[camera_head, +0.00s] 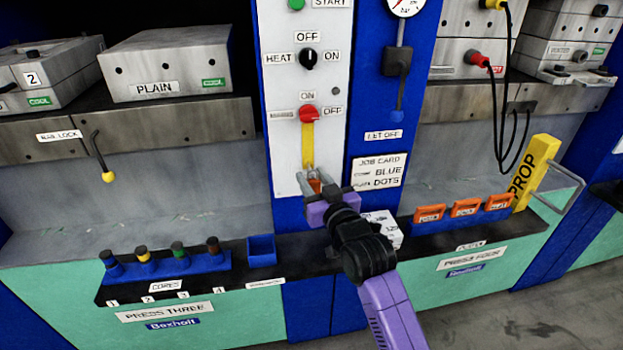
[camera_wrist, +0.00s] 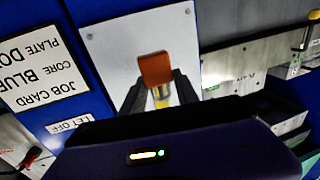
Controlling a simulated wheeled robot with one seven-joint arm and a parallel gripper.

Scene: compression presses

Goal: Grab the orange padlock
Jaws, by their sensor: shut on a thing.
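The orange padlock (camera_wrist: 155,68) is between the two dark fingers of my gripper (camera_wrist: 160,88), which is shut on it in the wrist view. In the head view a small orange part of the padlock (camera_head: 314,186) shows at the tips of my gripper (camera_head: 316,182). It is in front of the white switch panel, at the lower end of a yellow strip (camera_head: 308,143) below the red switch knob (camera_head: 308,113). I cannot tell whether the padlock is still joined to the strip. My fingers hide part of it.
A job card (camera_head: 378,172) is right of my gripper. Three orange tags (camera_head: 466,208) and a yellow prop (camera_head: 535,172) stand on the right ledge. A blue rack of cores (camera_head: 165,268) and a small blue bin (camera_head: 262,251) are at left.

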